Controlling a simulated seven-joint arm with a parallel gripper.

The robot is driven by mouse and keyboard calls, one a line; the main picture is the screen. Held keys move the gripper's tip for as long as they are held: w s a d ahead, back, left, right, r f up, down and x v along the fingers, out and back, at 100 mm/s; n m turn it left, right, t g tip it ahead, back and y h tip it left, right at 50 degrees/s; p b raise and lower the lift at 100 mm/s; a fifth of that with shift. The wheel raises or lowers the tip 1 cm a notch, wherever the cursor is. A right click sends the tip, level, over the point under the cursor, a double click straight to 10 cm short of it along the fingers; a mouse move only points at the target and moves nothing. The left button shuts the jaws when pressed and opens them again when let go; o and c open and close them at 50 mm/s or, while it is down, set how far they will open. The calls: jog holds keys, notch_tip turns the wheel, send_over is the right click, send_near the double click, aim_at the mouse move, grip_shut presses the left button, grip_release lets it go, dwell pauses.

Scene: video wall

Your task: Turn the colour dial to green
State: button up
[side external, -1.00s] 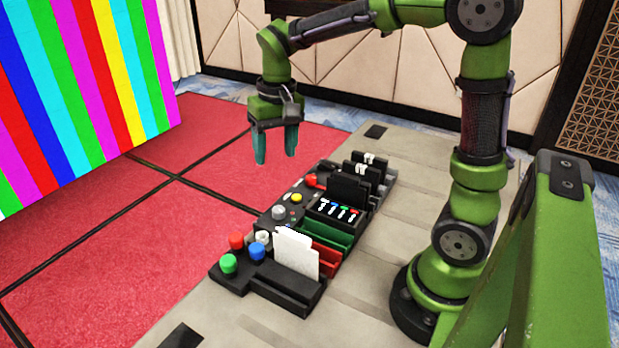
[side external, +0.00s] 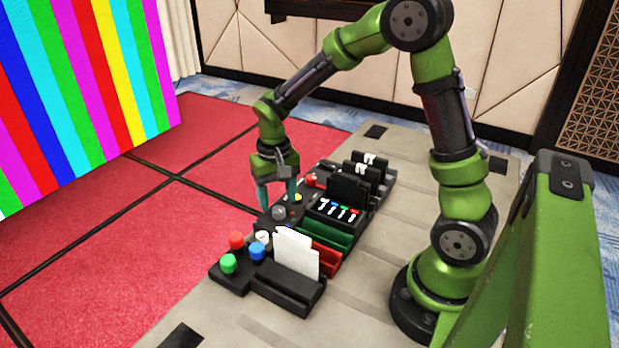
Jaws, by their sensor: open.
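A black control console (side external: 262,222) runs across the platform. A grey round knob (side external: 279,212), which looks like the colour dial, sits near its middle, with small coloured dots beside it. Its pointing direction is too small to tell. My gripper (side external: 278,203) points down with its teal fingers apart, low over the console at the knob. The fingers appear on either side of the knob in this view; I cannot tell whether they touch it. Nothing is held.
Red (side external: 236,241), green (side external: 228,263), blue (side external: 257,251) and white buttons stand at the near end. A yellow button (side external: 297,197) and a red knob (side external: 312,180) are close by. White cards (side external: 296,254) stand in a slot. The video wall (side external: 75,90) shows coloured stripes.

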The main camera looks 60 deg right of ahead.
aim_at(279, 213)
jog(key=shift+f, duration=1.45)
jog(key=shift+c, duration=0.2)
jog(key=c, duration=1)
jog(key=shift+n, duration=0.3)
jog(key=n, duration=0.3)
jog(key=shift+n, duration=2)
jog(key=shift+r, duration=0.1)
